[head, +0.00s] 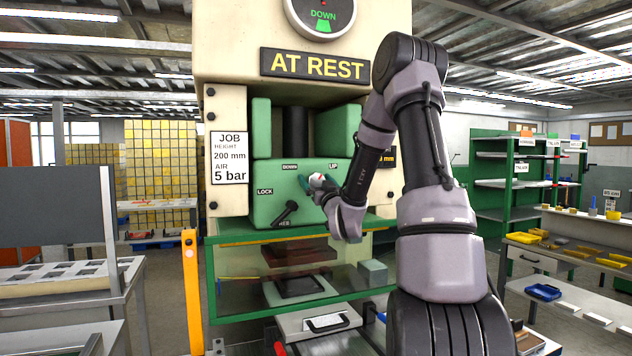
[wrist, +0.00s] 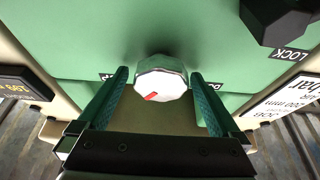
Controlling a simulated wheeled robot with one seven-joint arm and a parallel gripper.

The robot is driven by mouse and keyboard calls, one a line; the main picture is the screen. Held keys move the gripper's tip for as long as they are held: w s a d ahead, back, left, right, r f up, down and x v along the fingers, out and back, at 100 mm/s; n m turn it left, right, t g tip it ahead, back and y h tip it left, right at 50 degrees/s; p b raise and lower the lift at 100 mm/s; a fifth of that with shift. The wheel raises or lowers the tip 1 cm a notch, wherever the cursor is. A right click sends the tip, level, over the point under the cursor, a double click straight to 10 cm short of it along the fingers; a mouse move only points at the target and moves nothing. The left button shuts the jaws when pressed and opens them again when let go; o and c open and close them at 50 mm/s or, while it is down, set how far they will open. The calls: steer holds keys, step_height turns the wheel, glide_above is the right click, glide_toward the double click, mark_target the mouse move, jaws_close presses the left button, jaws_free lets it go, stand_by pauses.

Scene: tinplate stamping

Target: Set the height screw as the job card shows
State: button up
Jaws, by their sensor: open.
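The height screw's knob (wrist: 160,82) has a white faceted face with a red mark, on the green press ram between the DOWN and UP labels. It also shows small in the head view (head: 317,181). My gripper (wrist: 159,88) is open, one green-padded finger on each side of the knob, with gaps visible. The job card (head: 232,158) reads height 200 mm and air 5 bar. A dark readout plate (head: 388,158) is mostly hidden behind my arm; only "mm" shows clearly. In the wrist view a dark plate (wrist: 22,90) is too small to read surely.
The black lock handle (head: 287,212) sits lower left of the knob, by the LOCK label. A sign (head: 316,67) reads AT REST and the dial (head: 321,16) shows DOWN. A clear guard (head: 240,292) covers the die area below. A yellow post (head: 193,290) stands left.

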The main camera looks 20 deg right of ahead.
steer(key=c, duration=1.3)
steer(key=n+y, duration=0.2)
steer(key=n, duration=0.1)
steer(key=n+y, duration=0.1)
steer(key=n, duration=0.3)
steer(key=shift+a+g+y, duration=0.15)
steer(key=shift+g+y, duration=0.25)
steer(key=o, duration=1.3)
steer(key=v, duration=1)
steer(key=shift+s+f, duration=0.2)
steer(key=shift+s, duration=0.1)
